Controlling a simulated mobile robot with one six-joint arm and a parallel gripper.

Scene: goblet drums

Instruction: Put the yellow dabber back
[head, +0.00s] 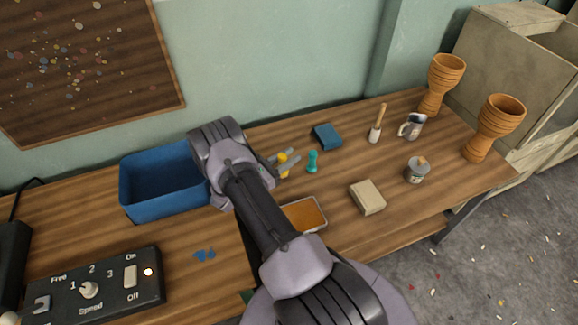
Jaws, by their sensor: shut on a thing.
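My gripper (287,163) is at the middle of the table, its two grey fingers shut on the yellow dabber (283,158). Only a small yellow part shows between the fingers; the rest is hidden by the gripper. I cannot tell whether the dabber touches the table. A teal dabber (312,161) stands upright just right of the fingertips, apart from them.
A blue bin (135,193) is left of my arm. An orange-filled tray (322,222), beige block (367,197), blue block (327,137), brush (376,132), metal mug (413,127), tin (416,173) and two goblet drums (491,130) are rightward. A control box (110,285) sits front left.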

